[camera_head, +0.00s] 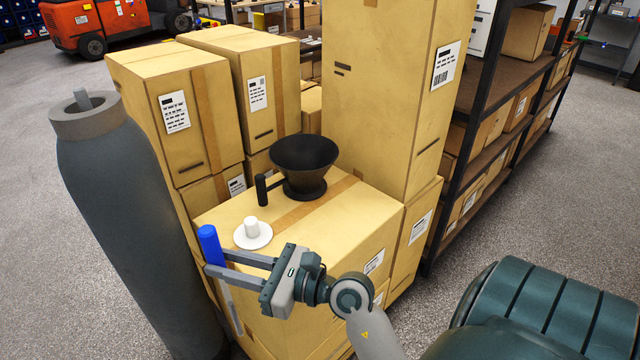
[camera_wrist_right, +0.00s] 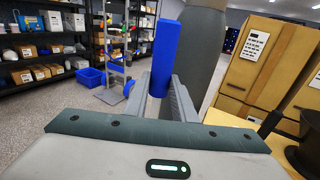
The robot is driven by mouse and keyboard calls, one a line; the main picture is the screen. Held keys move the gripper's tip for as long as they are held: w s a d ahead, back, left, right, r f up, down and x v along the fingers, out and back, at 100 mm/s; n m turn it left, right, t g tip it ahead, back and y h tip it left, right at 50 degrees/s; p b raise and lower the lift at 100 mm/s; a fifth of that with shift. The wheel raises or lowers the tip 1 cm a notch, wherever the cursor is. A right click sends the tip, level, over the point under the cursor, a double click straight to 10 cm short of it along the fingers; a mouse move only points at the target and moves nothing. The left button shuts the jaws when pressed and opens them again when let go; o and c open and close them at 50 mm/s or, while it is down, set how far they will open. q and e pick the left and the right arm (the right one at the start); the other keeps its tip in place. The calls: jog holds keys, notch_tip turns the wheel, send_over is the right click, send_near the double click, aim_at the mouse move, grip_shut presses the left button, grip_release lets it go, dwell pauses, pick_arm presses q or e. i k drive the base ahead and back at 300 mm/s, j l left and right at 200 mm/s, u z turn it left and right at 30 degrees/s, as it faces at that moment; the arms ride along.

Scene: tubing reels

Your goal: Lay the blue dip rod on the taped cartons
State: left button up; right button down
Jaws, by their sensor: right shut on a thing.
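The blue dip rod (camera_head: 209,243) is held roughly upright, slightly tilted, at the left edge of the taped cartons. Its blue upper part also shows in the wrist view (camera_wrist_right: 166,55). A pale, thin part extends below the fingers in front of the carton's side. My right gripper (camera_head: 214,262) is shut on the rod; its fingers also show in the wrist view (camera_wrist_right: 163,90). The taped cartons (camera_head: 345,232) form a low stack with a brown tape strip across the flat top. My left gripper is not in view.
A black funnel-shaped cup (camera_head: 303,165) with a handle and a white disc with a knob (camera_head: 253,232) stand on the carton top. The top's front right is bare. A tall grey cylinder (camera_head: 118,190) stands close left. Taller cartons (camera_head: 180,105) rise behind; shelving (camera_head: 500,100) stands right.

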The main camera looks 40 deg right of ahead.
aim_at(319, 244)
jog(key=k, duration=0.65)
jog(key=z, duration=1.35)
jog(key=i+j, duration=0.15)
jog(key=j, duration=0.25)
jog(key=i+j, duration=0.2)
jog(key=j, duration=0.15)
jog(key=i+j, duration=0.15)
jog(key=j, duration=0.25)
